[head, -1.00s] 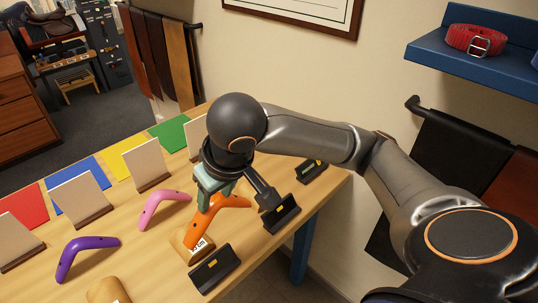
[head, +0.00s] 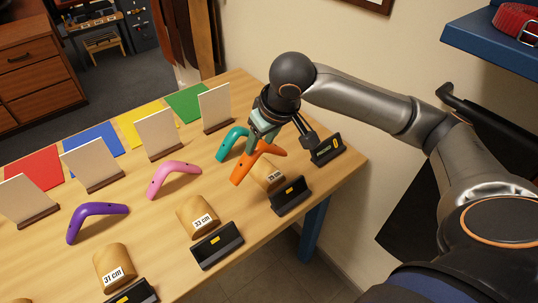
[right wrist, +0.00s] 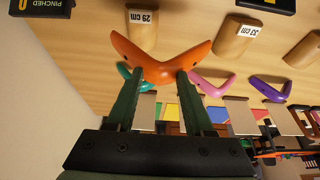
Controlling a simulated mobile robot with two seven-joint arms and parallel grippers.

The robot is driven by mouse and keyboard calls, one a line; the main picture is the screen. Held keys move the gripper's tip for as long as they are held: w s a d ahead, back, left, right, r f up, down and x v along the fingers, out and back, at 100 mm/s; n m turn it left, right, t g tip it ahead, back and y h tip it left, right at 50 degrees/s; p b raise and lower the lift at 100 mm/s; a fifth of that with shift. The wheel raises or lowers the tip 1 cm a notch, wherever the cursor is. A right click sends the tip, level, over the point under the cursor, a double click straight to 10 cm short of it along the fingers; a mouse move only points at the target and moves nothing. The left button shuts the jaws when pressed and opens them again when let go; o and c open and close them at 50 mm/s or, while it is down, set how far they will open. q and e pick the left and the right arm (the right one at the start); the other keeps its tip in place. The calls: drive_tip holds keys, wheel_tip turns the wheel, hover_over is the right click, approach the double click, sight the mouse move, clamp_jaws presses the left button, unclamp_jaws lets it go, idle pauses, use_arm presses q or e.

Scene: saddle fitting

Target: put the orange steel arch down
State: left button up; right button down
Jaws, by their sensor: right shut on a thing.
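My right gripper (head: 258,143) is shut on the orange steel arch (head: 243,169), a bent bar with two legs. In the right wrist view the arch (right wrist: 160,66) spans across the fingertips (right wrist: 156,80). The arch is beside and partly over the tan block labelled 29 cm (head: 268,179), also seen behind it in the right wrist view (right wrist: 142,36). I cannot tell whether the arch touches the block. A teal arch (head: 232,141) stands just behind, partly hidden by my gripper. My left gripper is not in view.
Tan blocks labelled 33 cm (head: 197,216) and 31 cm (head: 113,266) stand along the front, with black display stands (head: 218,246) before them. Pink (head: 173,177) and purple (head: 95,211) arches stand behind. Blank boards (head: 159,135) and coloured mats (head: 187,104) line the back.

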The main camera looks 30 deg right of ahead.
drive_tip(key=w+d+f, duration=0.1)
drive_tip(key=d+f, duration=0.1)
drive_tip(key=f, duration=0.1)
drive_tip(key=w+d+f, duration=0.1)
drive_tip(key=f, duration=0.1)
drive_tip(key=shift+w+d+f, duration=0.1)
drive_tip(key=shift+w+d, duration=0.15)
drive_tip(key=shift+w, duration=0.1)
drive_tip(key=f, duration=0.3)
drive_tip(key=shift+w+d+f, duration=0.1)
drive_tip(key=shift+w+d, duration=0.1)
drive_tip(key=shift+d, duration=0.05)
drive_tip(key=shift+f, duration=0.25)
drive_tip(key=shift+f, duration=0.1)
drive_tip(key=shift+c, duration=1.4)
unclamp_jaws()
